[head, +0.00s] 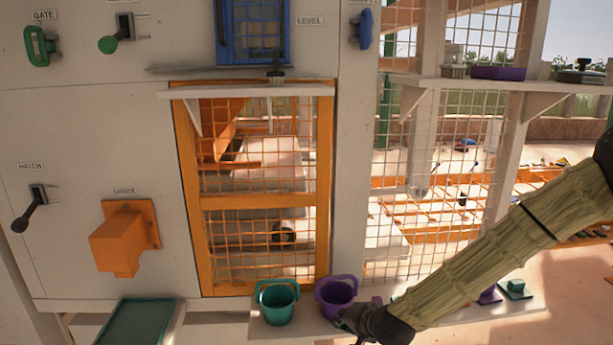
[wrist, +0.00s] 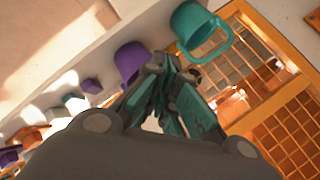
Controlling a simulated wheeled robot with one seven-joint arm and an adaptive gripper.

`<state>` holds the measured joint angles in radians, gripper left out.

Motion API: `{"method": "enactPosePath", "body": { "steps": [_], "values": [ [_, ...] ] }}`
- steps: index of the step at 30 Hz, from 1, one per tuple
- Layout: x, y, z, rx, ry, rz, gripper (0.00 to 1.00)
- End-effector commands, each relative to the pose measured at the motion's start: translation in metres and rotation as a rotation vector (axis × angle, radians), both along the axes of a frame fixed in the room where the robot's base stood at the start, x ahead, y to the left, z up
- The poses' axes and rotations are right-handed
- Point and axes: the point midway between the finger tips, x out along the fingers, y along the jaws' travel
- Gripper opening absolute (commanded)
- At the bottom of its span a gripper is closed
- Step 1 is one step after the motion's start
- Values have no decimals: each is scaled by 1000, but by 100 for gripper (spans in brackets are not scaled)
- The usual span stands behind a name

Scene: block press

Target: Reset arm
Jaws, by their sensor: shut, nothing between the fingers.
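My gripper (head: 350,322) is at the end of my arm, low in the head view, just in front of the shelf and beside the purple bucket. It also shows in the wrist view (wrist: 168,68), with its teal-lined fingers shut and nothing held. My arm reaches in from the right edge of the head view, slanting down to the left. The purple bucket (head: 337,300) stands upright on the shelf. The teal bucket (head: 277,305) stands left of it. Whether my gripper touches the purple bucket, I cannot tell.
An orange mesh door (head: 186,205) stands behind the buckets. An orange chute (head: 122,240), a hatch lever (head: 28,207) and a green tray (head: 140,320) are at left. Small purple and green blocks (head: 515,289) sit on the shelf (head: 460,312) at right. A higher shelf holds a purple tray (head: 498,73).

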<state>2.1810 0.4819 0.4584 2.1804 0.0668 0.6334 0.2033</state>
Motion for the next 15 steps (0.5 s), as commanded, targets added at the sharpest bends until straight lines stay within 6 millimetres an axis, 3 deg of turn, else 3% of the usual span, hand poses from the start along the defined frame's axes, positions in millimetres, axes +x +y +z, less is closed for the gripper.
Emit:
{"method": "enactPosePath", "body": {
  "steps": [1, 6, 15],
  "values": [
    [-19, -1, -26, -33, 36, 22, 0],
    [-81, -10, -101, -144, 146, 96, 0],
    [-214, -45, -208, -340, 349, 255, 0]
  ]
}}
